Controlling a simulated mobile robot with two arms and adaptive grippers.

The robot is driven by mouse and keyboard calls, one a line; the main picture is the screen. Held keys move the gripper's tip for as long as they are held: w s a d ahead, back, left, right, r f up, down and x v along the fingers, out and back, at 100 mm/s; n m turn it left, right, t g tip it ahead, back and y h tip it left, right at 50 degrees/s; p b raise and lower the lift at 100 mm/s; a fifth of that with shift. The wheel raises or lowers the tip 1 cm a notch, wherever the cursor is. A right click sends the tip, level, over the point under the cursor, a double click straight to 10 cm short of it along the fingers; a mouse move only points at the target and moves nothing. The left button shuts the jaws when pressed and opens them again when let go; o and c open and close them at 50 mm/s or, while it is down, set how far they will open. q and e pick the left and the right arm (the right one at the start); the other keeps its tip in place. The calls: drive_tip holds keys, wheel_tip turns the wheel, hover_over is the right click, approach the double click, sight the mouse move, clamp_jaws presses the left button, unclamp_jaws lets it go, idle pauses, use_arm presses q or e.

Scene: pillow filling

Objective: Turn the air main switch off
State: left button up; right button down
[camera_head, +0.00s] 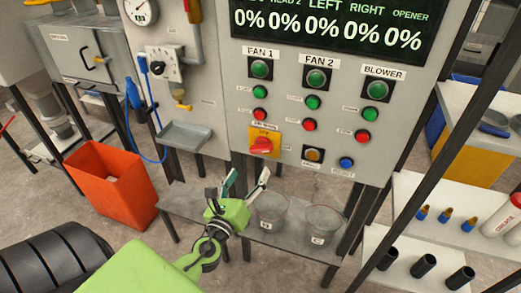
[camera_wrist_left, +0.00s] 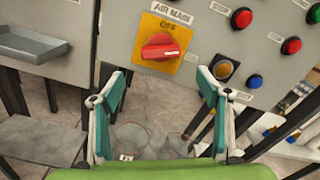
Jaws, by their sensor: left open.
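The air main switch is a red rotary knob (camera_head: 262,146) on a yellow plate (camera_head: 264,132) low on the grey control panel. In the left wrist view the knob (camera_wrist_left: 160,47) sits under an AIR MAIN label (camera_wrist_left: 171,13), and its handle lies roughly horizontal. Lettering that looks like OFF shows on the plate above the knob. My left gripper (camera_head: 246,178) is open and empty, below and in front of the switch. In the wrist view the knob is above and between the spread fingers (camera_wrist_left: 160,82), not touching them. My right gripper is not in view.
Green and red buttons (camera_head: 309,124), an amber button (camera_head: 313,155) and a blue button (camera_head: 346,162) are close right of the switch. A grey tray (camera_head: 186,135) juts out at left. Clear bowls (camera_head: 270,208) stand on the shelf below. An orange bin (camera_head: 110,185) stands at left.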

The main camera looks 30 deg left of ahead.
sight(261, 153)
use_arm(q)
drive_tip(key=p+x, duration=0.1)
drive_tip(key=x, duration=1)
drive_tip(key=shift+d+p, duration=0.2)
drive_tip(key=shift+p, duration=0.15)
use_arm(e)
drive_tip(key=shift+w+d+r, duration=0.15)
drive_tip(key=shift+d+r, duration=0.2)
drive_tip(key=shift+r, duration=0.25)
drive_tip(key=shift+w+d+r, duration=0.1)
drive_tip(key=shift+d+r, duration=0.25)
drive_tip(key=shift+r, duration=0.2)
use_arm(q)
drive_tip(key=c, duration=0.9)
drive_tip(key=shift+c, duration=0.9)
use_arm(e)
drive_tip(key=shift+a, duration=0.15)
